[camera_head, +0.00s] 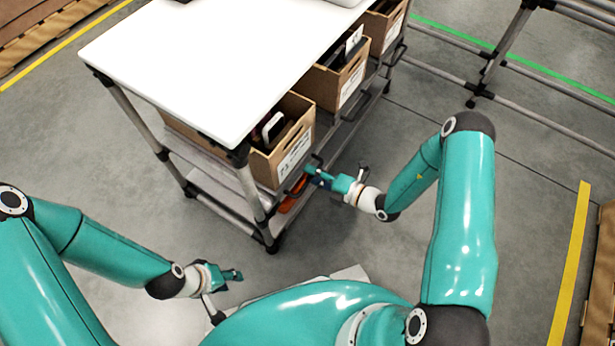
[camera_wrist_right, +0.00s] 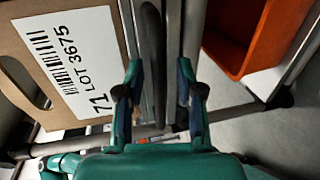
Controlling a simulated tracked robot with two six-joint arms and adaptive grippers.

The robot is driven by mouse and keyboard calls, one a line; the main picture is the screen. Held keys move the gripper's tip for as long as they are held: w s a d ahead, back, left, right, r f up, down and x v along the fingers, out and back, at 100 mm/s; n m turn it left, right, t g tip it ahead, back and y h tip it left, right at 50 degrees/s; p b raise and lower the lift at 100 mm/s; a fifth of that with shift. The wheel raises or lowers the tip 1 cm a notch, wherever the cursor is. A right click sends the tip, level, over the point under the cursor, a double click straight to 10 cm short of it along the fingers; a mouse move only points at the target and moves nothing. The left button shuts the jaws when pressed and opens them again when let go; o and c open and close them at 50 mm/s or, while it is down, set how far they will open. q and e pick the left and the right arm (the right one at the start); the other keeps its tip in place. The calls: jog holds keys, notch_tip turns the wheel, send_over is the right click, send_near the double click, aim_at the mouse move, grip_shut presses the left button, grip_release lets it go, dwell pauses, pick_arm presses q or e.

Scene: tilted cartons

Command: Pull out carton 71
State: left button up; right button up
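Carton 71 is a brown open-topped box (camera_head: 264,166) at the near end of the shelf under the white tabletop. Its white label, reading 71 LOT 3675, shows in the right wrist view, beside a cut-out handle hole in the carton's front (camera_wrist_right: 22,78). My right gripper (camera_head: 312,172) is just in front of the carton's lower right. In the right wrist view this gripper (camera_wrist_right: 158,70) has its fingers apart, with a dark bar and grey rail seen between them; contact cannot be told. My left gripper (camera_head: 236,275) is low at the left, away from the cart; its finger opening is unclear.
Further cartons (camera_head: 331,84) stand along the same shelf behind carton 71. An orange bin (camera_head: 291,197) sits on the lower level, also in the right wrist view (camera_wrist_right: 245,35). The cart's corner post (camera_head: 256,190) stands near the carton.

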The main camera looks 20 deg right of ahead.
grip_shut()
dwell(0.4)
